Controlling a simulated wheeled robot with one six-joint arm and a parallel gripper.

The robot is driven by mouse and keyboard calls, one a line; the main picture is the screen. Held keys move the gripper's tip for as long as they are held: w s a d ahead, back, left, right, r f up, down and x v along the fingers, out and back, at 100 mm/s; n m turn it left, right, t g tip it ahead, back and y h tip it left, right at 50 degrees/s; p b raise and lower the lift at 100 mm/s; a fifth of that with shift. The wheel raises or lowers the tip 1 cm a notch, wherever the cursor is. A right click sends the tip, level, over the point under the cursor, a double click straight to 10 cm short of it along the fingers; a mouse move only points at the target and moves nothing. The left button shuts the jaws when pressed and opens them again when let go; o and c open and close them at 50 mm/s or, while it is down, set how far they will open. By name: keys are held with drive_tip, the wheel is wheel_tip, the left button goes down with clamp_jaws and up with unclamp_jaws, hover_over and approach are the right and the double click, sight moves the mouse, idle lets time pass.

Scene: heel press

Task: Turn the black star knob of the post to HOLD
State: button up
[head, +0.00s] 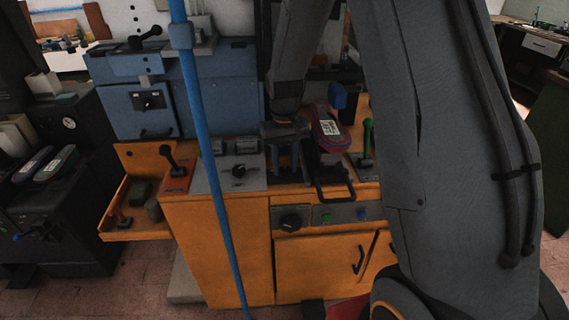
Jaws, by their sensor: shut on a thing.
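My gripper (287,168) points down over the orange bench, just left of the shoe. Its fingers are shut on a dark thing at the post, taken as the black star knob, which the fingers and wrist mostly hide. I cannot read its setting or any HOLD mark. The red and blue shoe (327,128) with a white label sits right of my gripper, and the post under it is hard to make out.
A black knob (239,170) sits on a grey panel to the left. A red-based lever (176,173) and a green-handled lever (367,138) flank the work area. A black dial (292,220) is on the bench front. A blue pole (208,150) stands in front.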

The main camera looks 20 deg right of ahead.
sight(285, 170)
drive_tip(key=m, duration=0.6)
drive_tip(key=shift+w+r+p, duration=0.1)
drive_tip(key=shift+p, duration=0.3)
idle(0.3)
drive_tip(key=o, duration=1.1)
drive_tip(key=shift+c, duration=0.2)
wheel_tip(285, 170, up, 8)
drive_tip(key=shift+f+b, duration=0.15)
drive_tip(key=shift+b, duration=0.85)
